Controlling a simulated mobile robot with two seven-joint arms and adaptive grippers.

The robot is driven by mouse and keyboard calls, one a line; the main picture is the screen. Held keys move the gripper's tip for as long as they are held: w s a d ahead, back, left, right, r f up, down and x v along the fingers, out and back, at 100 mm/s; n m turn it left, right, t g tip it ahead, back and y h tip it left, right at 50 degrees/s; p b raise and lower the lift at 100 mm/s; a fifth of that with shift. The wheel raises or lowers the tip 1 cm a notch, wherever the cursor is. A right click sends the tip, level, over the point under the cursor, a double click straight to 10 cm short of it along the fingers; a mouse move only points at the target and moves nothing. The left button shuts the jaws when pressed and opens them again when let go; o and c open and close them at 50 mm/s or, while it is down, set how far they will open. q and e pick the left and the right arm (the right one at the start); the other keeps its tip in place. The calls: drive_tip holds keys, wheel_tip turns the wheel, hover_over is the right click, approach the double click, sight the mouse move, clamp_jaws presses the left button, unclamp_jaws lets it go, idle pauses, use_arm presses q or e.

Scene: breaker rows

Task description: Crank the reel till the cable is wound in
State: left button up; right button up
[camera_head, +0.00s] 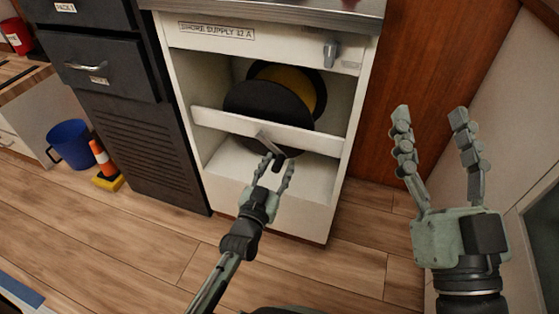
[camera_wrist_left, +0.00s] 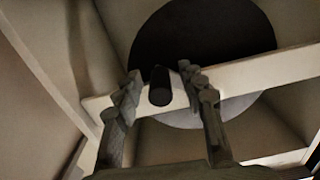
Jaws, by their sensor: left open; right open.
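The reel (camera_head: 268,101) sits inside a white cabinet (camera_head: 330,185) labelled as shore supply, with a dark round flange and yellow cable (camera_head: 296,80) behind it. A white bar (camera_head: 215,121) crosses in front of it. The grey crank arm (camera_head: 268,141) slants down to a dark handle (camera_head: 277,163). My left gripper (camera_head: 275,169) is open at the handle. In the left wrist view the handle (camera_wrist_left: 160,87) stands between its two fingers, with gaps showing on both sides. My right gripper (camera_head: 430,115) is open and empty, raised at the right.
A grey lever switch (camera_head: 330,54) is on the cabinet's upper panel. Dark drawers (camera_head: 105,75) stand to the left. A blue bucket (camera_head: 71,145) and an orange cone (camera_head: 103,160) are on the floor at left. The wooden floor (camera_head: 150,250) in front is clear.

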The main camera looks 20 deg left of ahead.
use_arm(q)
drive_tip(key=shift+s, duration=0.1)
drive_tip(key=shift+c, duration=0.8)
clamp_jaws()
drive_tip(key=shift+a, duration=0.15)
